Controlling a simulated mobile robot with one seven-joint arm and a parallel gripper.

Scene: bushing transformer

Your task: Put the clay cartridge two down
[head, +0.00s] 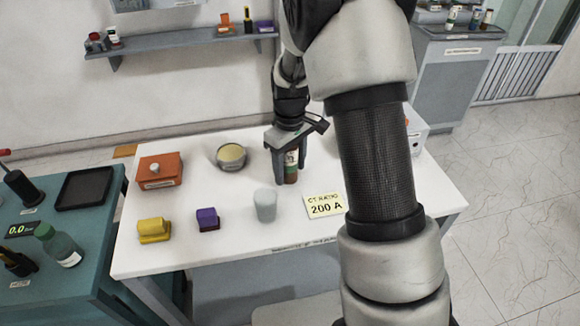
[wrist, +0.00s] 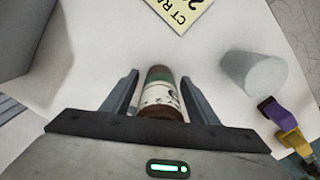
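The clay cartridge two appears to be the small cylinder (head: 291,168) with a brown end, a green band and a white label. It is upright at the white table, between the two fingers of my gripper (head: 290,172), which points down. In the wrist view the cartridge (wrist: 160,94) lies between the fingertips (wrist: 160,76), with one finger on each side.
The white table (head: 190,258) holds an orange box (head: 160,172), a round tin (head: 231,157), a yellow block (head: 153,231), a purple block (head: 208,219), a grey cup (head: 265,205) and a "CT RATIO 200 A" card (head: 324,205). A teal bench (head: 90,240) stands left.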

